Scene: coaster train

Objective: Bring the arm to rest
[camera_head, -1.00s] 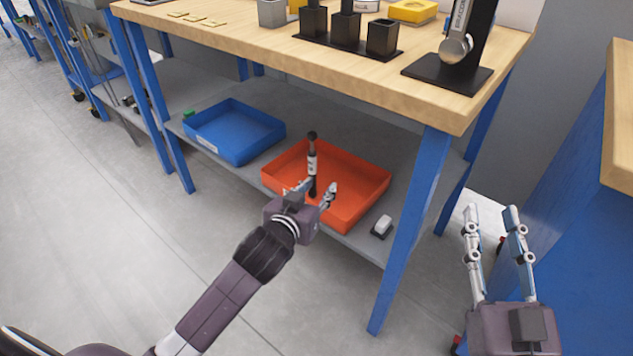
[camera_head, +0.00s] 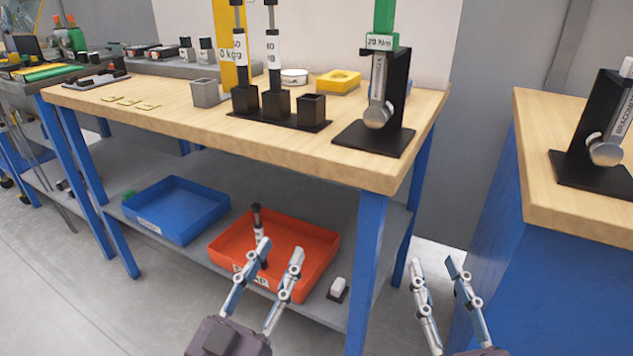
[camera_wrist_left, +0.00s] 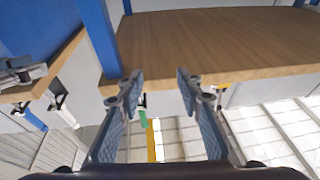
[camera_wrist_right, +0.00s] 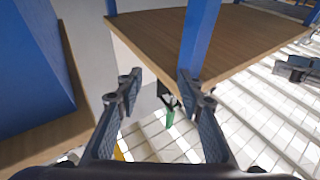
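My left gripper (camera_head: 280,250) is open and empty, pointing up in front of the orange-red bin (camera_head: 318,256) on the bench's lower shelf. Its fingers also show apart in the left wrist view (camera_wrist_left: 160,84), with nothing between them. A black-and-white tool (camera_head: 257,212) stands tilted in the bin; its lower part is partly hidden behind a left finger. My right gripper (camera_head: 436,262) is open and empty, pointing up between the bench's front leg and the blue cabinet. Its fingers are apart in the right wrist view (camera_wrist_right: 160,85).
The wooden bench top (camera_head: 180,118) carries a black stand (camera_head: 376,134) and a row of black holders (camera_head: 277,104). A blue bin (camera_head: 178,210) and a small black-and-white item (camera_head: 338,290) are on the grey shelf. A blue bench leg (camera_head: 366,260) stands between my grippers. A wood-topped blue cabinet (camera_head: 540,290) is at right.

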